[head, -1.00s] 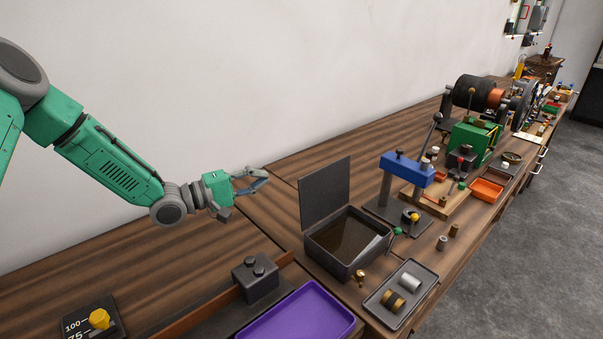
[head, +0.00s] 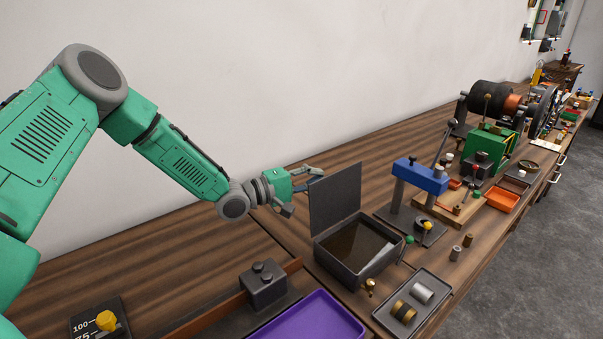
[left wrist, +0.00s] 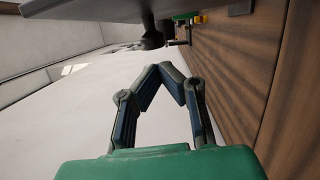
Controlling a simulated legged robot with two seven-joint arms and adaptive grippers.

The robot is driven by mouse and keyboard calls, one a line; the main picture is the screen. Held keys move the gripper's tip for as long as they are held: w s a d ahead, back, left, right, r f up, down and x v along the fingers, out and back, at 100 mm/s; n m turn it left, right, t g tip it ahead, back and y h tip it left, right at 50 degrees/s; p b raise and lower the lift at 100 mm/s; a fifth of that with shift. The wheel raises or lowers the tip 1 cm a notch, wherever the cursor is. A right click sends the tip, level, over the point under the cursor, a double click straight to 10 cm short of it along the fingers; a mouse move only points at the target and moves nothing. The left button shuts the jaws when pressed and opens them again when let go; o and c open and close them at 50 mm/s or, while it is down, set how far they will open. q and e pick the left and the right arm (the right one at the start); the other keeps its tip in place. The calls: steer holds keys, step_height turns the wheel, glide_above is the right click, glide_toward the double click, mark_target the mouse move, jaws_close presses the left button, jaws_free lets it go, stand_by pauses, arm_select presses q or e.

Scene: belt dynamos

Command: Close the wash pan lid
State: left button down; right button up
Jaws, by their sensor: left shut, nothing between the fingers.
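The wash pan (head: 355,262) is a dark grey square box with brownish liquid inside, on the wooden bench. Its lid (head: 336,199) stands upright, hinged at the pan's far left edge. My left gripper (head: 313,179) is just behind the lid's upper left side, with its fingertips shut and empty. Part of its lower finger is hidden by the lid; I cannot tell whether they touch. In the left wrist view the fingertips (left wrist: 163,68) meet, and a grey slab that looks like the lid (left wrist: 85,9) runs along the top. My right gripper is not in view.
A blue-topped press (head: 420,175) stands right of the pan. A grey tray (head: 412,302) with metal cylinders and a brass knob (head: 369,287) sit in front. A purple tray (head: 312,318) and dark block (head: 263,287) lie to the left. The bench behind the pan is clear.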

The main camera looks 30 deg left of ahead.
arm_select(q)
steer(key=shift+s+d, duration=0.2)
steer(key=shift+d, duration=0.2)
steer(key=shift+a+f, duration=0.1)
